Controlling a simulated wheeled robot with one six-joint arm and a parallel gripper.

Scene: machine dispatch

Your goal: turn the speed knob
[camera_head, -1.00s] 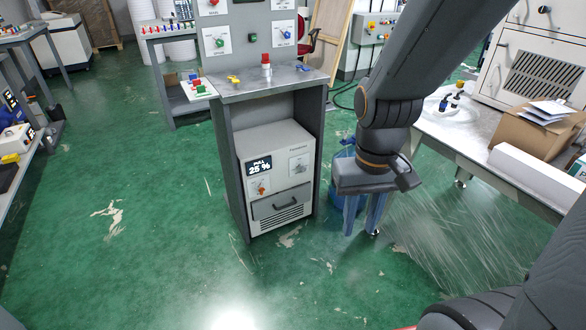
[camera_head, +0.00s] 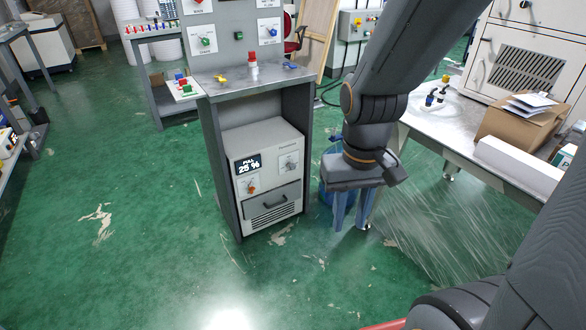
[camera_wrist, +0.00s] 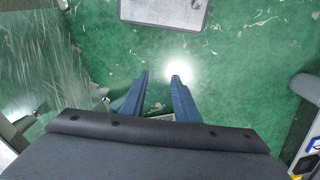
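A light grey machine (camera_head: 262,140) sits in the lower bay of a grey cabinet. Its front has a display (camera_head: 248,165) reading 25 %. An orange-red knob (camera_head: 251,187) on a white plate is below the display, and a grey dial (camera_head: 289,162) on another plate is to its right. The labels are too small to tell which is the speed knob. My gripper (camera_head: 352,215) is right of the cabinet, pointing down, apart from both knobs. Its two blue fingers are parted and empty; they also show in the wrist view (camera_wrist: 160,78) over green floor.
The cabinet (camera_head: 225,170) has side walls around the machine and a top (camera_head: 225,82) with small coloured controls. A blue bin (camera_head: 328,185) stands behind my gripper. A table (camera_head: 455,145) with a cardboard box (camera_head: 515,125) is to the right. Floor (camera_head: 150,260) in front is clear.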

